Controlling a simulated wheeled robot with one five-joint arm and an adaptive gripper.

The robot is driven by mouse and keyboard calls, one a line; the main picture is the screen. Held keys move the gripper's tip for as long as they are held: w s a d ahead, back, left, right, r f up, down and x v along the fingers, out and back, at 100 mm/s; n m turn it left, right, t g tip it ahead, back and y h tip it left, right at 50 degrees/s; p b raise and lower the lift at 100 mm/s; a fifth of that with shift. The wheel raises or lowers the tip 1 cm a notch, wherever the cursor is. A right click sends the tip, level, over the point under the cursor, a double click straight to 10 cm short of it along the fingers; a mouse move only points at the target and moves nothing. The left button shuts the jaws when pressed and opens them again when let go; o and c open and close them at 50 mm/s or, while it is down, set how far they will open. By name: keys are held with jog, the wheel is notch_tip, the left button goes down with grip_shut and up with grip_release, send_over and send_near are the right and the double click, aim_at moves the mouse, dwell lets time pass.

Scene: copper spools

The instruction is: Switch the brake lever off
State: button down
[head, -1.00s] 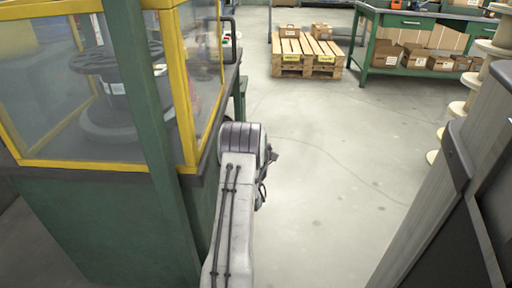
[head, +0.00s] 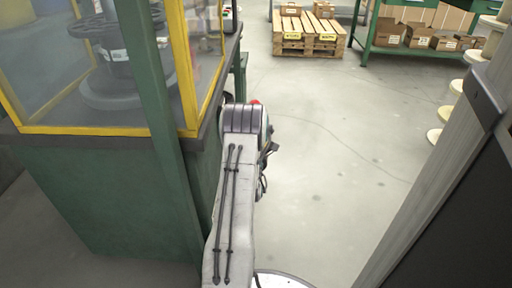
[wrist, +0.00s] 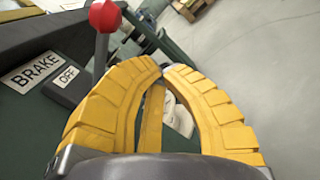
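The brake lever (wrist: 101,50) is a grey rod with a red ball knob (wrist: 104,15). In the wrist view it rises at the upper left, beside the white BRAKE label (wrist: 31,72) and OFF label (wrist: 68,77). My gripper (wrist: 166,67) has two yellow ribbed fingers whose tips come together. It holds nothing that I can see, and it is to the right of the lever, apart from the knob. In the head view a small red spot, seemingly the knob, shows just past my wrist (head: 255,101); my fingers are hidden there.
A green machine cabinet (head: 100,190) with yellow-framed clear guards (head: 188,80) stands close on the left, a large spool inside. A grey panelled structure (head: 440,180) is close on the right. Open floor (head: 330,150) leads to a wooden pallet (head: 307,40) and a green workbench (head: 425,53).

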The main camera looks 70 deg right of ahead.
jog(key=shift+p+v, duration=2.3)
jog(key=shift+v, duration=0.6)
jog(key=shift+s, duration=0.1)
